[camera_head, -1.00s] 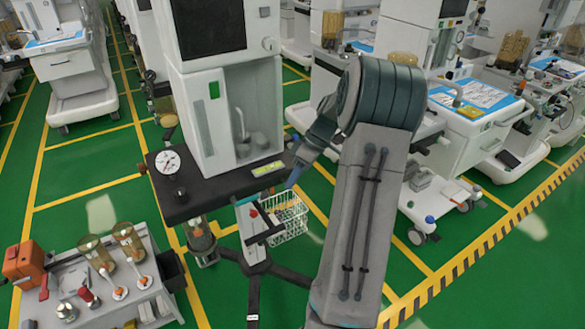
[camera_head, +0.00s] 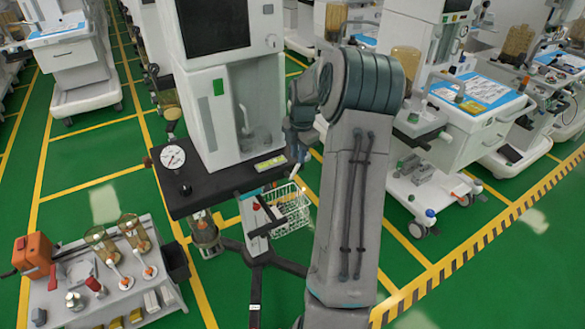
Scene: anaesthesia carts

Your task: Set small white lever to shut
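The central anaesthesia cart (camera_head: 215,85) has an open white recess in its front. A slim, pale, lever-like piece (camera_head: 243,119) stands upright in that recess; I cannot tell for sure that it is the small white lever, nor its setting. My gripper (camera_head: 298,158) is at the right of the cart, close to the right end of its black shelf. It is small and partly hidden by my own arm, so its fingers cannot be made out. It appears apart from the pale piece.
A black shelf (camera_head: 215,187) with a round gauge (camera_head: 173,157) juts from the cart. A white wire basket (camera_head: 290,210) hangs below it. A grey trolley (camera_head: 95,290) with bottles stands front left. Another cart (camera_head: 470,120) stands right. Green floor is open at lower right.

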